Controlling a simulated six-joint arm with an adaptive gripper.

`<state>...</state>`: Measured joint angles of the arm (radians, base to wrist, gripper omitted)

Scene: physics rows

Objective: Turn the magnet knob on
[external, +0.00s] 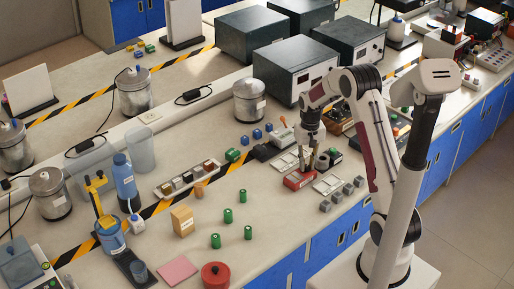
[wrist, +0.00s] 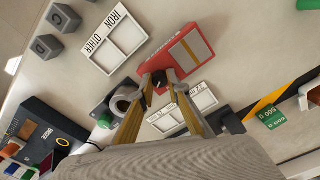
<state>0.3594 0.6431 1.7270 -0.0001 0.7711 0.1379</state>
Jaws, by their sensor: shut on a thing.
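The magnet unit is a red box (wrist: 184,55) with a grey and tan striped top, and it also shows in the external view (external: 297,181) near the bench's front edge. A small black knob (wrist: 160,78) is at its near end in the wrist view. My gripper (wrist: 160,84) is over that end, its two fingertips shut on the knob from either side. In the external view my gripper (external: 308,160) reaches down at the unit and hides the knob. The knob's turned position cannot be read.
A white tray marked IRON and OTHER (wrist: 114,39) lies beside the red box; another white tray (wrist: 187,110) lies close to my fingers. A grey coil-like part (wrist: 124,101) sits by one finger. Grey blocks (wrist: 63,18), green blocks (wrist: 271,117) and a dark instrument (wrist: 48,128) surround the area.

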